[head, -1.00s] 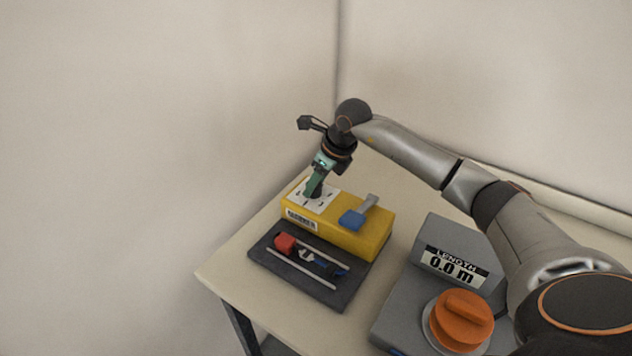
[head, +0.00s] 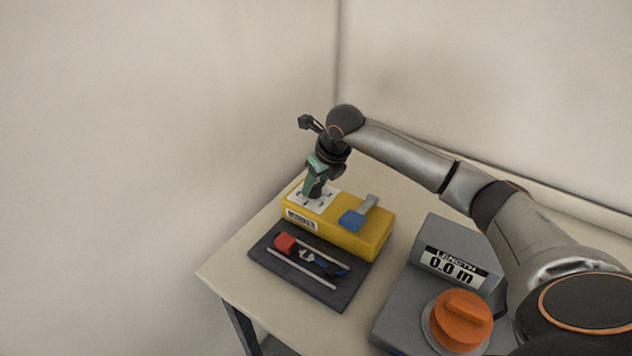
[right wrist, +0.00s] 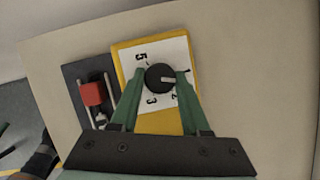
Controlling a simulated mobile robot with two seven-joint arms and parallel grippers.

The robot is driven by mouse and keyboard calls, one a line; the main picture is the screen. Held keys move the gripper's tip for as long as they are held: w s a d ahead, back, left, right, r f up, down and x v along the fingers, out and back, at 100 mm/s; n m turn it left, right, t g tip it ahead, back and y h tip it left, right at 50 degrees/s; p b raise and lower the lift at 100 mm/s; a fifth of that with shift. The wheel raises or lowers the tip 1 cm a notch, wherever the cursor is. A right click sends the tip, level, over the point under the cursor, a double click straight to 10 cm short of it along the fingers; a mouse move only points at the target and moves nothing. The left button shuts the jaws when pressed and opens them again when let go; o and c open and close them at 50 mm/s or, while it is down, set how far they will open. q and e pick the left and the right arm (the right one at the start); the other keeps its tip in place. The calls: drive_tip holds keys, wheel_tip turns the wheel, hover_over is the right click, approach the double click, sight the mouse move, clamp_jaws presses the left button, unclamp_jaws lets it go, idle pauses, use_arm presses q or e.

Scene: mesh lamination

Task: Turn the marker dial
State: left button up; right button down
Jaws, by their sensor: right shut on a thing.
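The marker dial (right wrist: 160,77) is a round black knob with a pale pointer line. It sits on a white printed card (right wrist: 175,110) on top of a yellow box (head: 345,240). In the right wrist view the pointer line points to the right, and the digits 5, 3 and 2 show around the knob. My right gripper (head: 317,186) comes down on the dial from above. Its green fingers stand on both sides of the knob and are shut on it. In the head view the fingers mostly hide the dial. My left gripper is not in view.
A blue-ended grey lever (head: 354,218) is on the yellow box, right of the dial. A dark tray (head: 335,298) with a red block (head: 285,243) and rails lies in front. A grey device (head: 405,315) with a LENGTH display and orange knob (head: 461,320) stands at right.

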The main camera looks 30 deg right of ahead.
drive_tip(key=m+h, duration=0.1)
drive_tip(key=m, duration=0.3)
drive_tip(key=shift+w+a+m+h+b, duration=0.1)
drive_tip(key=shift+m+h+b, duration=0.2)
drive_tip(key=shift+h, duration=0.1)
drive_tip(key=m+h, duration=0.1)
drive_tip(key=m, duration=0.1)
drive_tip(key=m+g+b, duration=0.1)
drive_tip(key=m, duration=0.2)
drive_tip(key=shift+w+a+h, duration=0.1)
drive_tip(key=shift+a+h, duration=0.05)
drive_tip(key=shift+h, duration=0.25)
drive_tip(key=m+g, duration=0.1)
drive_tip(key=m, duration=0.2)
drive_tip(key=m+g+h, duration=0.1)
drive_tip(key=m, duration=0.2)
drive_tip(key=shift+w+r+b, duration=0.1)
drive_tip(key=shift+b, duration=0.3)
drive_tip(key=m+g, duration=0.1)
drive_tip(key=m, duration=0.2)
drive_tip(key=shift+a, duration=0.1)
drive_tip(key=shift+w+m+g, duration=0.1)
drive_tip(key=shift+m+g, duration=0.4)
drive_tip(key=shift+m, duration=0.3)
drive_tip(key=shift+c, duration=1.9)
unclamp_jaws()
